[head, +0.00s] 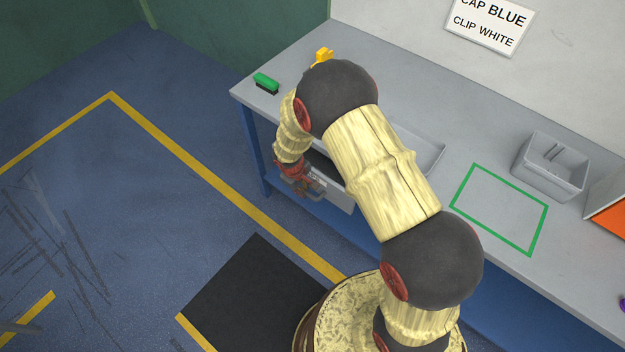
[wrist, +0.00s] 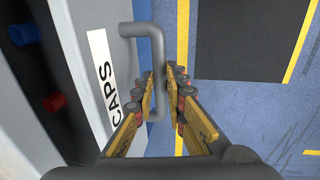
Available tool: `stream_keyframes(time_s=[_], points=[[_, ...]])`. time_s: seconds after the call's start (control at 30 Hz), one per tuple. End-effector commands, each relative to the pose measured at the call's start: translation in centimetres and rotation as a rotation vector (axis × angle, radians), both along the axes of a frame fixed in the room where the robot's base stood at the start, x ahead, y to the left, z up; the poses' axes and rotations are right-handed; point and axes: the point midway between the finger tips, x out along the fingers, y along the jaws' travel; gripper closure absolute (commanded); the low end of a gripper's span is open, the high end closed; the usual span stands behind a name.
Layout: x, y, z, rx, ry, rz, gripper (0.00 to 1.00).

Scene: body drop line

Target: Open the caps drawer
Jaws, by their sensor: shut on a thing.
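The caps drawer (head: 338,194) is under the grey bench top, and its dark inside shows through a gap behind the front. In the wrist view its pale front carries a white CAPS label (wrist: 103,82) and a grey bar handle (wrist: 140,29). A blue cap (wrist: 22,35) and a red cap (wrist: 54,102) show inside, behind the front. My gripper (wrist: 160,85) is shut on the handle, with one finger on each side of the bar. In the head view my gripper (head: 300,183) is at the drawer front, partly hiding it.
The bench (head: 250,92) carries a green brush (head: 266,82), a yellow object (head: 323,56), a grey tray (head: 430,150) partly behind my arm, a green outlined rectangle (head: 528,250) and a grey bin (head: 550,176). A sign (head: 490,24) reads CAP BLUE, CLIP WHITE. Floor beside the drawer is clear.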

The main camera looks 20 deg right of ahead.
Motion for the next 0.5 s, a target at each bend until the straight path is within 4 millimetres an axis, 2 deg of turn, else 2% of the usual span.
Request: stream_keyframes(time_s=[0.03, 0.2, 0.5], points=[[-0.9, 1.3, -0.3, 0.000, 0.000, 0.007, 1.00], [-3.7, 5.2, -0.3, 0.000, 0.000, 0.007, 1.00], [-7.7, 10.6, -0.2, 0.000, 0.000, 0.006, 1.00]])
